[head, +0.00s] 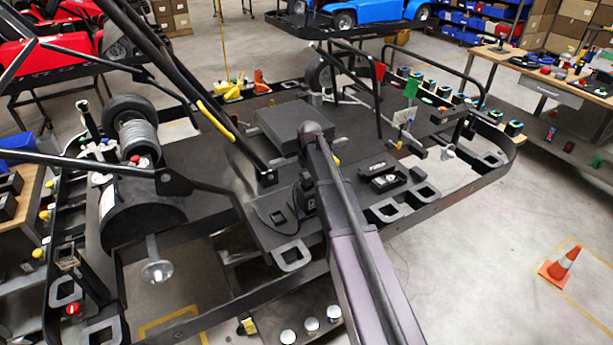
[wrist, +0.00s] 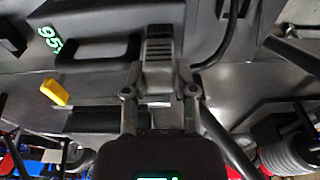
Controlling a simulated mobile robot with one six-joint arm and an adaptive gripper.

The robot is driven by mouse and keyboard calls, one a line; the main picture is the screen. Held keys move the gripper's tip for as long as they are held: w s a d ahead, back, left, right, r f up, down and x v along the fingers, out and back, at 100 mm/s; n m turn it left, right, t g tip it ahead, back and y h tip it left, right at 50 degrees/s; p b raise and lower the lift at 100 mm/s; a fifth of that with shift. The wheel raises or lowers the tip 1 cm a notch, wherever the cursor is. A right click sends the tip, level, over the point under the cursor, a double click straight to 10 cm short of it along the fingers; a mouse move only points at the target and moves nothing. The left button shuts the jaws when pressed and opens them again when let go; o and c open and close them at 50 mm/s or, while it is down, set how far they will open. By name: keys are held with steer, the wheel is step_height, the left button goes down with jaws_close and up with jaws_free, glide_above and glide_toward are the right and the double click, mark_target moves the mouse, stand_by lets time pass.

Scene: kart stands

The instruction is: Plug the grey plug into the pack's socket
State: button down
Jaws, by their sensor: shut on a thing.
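My gripper (wrist: 160,92) is shut on the grey plug (wrist: 158,48), a ribbed block held between the fingertips in the wrist view. A dark cable (wrist: 222,45) runs just right of the plug. A dark casing with a black handle (wrist: 100,50) and a green number (wrist: 50,40) lies to the left, and looks like the pack. I cannot make out the socket or whether the plug touches it. In the head view, my gripper (head: 306,196) is low over the kart's deck, partly hidden by my arm.
The kart's black frame (head: 440,195) surrounds the work area. Black bars (head: 190,90) rise left of my arm. A wheel (head: 128,112) stands at the left. A yellow piece (wrist: 55,91) is left of my gripper. An orange cone (head: 562,265) stands on open floor at right.

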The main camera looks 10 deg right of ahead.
mark_target(306, 175)
steer(key=shift+f, duration=0.3)
steer(key=shift+c, duration=1.7)
jaws_free()
steer(key=shift+r, duration=0.3)
step_height(306, 175, up, 8)
steer(key=p, duration=0.8)
steer(key=s+f+m+b, duration=0.1)
steer(key=s+f+b, duration=0.2)
steer(key=s, duration=1.1)
steer(key=s+f+m+g+b, duration=0.1)
steer(key=s+f+b, duration=0.3)
steer(key=s, duration=1.1)
steer(key=shift+f+m, duration=0.15)
steer(key=shift+m, duration=0.65)
